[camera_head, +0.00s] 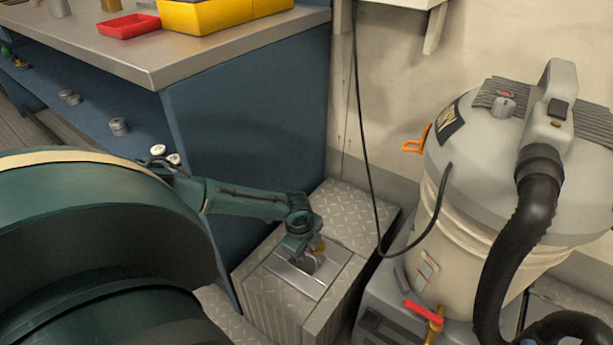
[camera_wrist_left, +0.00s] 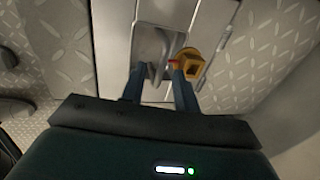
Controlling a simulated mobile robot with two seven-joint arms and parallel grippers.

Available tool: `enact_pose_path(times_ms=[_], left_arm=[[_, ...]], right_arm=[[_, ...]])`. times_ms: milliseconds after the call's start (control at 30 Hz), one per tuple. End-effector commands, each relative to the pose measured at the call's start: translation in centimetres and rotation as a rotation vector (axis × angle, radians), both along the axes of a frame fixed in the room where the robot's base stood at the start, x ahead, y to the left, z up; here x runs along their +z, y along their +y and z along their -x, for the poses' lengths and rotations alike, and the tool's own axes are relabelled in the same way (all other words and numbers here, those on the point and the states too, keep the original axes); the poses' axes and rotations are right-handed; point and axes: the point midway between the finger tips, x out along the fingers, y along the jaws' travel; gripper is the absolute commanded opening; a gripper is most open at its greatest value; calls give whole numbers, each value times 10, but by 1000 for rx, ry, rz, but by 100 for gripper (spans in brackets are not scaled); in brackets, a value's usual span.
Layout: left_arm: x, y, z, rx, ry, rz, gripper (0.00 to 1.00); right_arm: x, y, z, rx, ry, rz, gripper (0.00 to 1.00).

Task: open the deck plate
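The deck plate (camera_head: 294,280) looks like a smooth metal panel set in the diamond-tread top of a low box in the head view. It lies flat there. In the left wrist view a smooth grey metal plate (camera_wrist_left: 160,38) lies ahead of my fingers. My left gripper (camera_head: 313,262) is over the panel. In the left wrist view its two fingers (camera_wrist_left: 158,78) stand apart, with a grey metal piece, perhaps a handle, between them. I cannot tell whether they touch it. A yellow-orange part (camera_wrist_left: 192,66) with a red bit is by the right fingertip. My right gripper is out of view.
A large shop vacuum (camera_head: 470,190) with a black hose stands right of the box. A black cable (camera_head: 365,150) hangs between them. A blue bench (camera_head: 245,120) stands behind on the left, carrying a red tray (camera_head: 130,27) and a yellow bin (camera_head: 205,15).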

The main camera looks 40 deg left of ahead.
Motion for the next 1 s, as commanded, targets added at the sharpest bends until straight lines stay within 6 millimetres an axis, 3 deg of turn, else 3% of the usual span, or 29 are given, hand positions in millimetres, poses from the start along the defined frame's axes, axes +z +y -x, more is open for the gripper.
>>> enact_pose_path(times_ms=[233,633,1000], left_arm=[[0,0,-1,0,-1,1,31],[0,0,0,0,0,1,0],[0,0,0,0,0,1,0]], right_arm=[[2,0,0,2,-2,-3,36],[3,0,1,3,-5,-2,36],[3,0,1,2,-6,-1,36]])
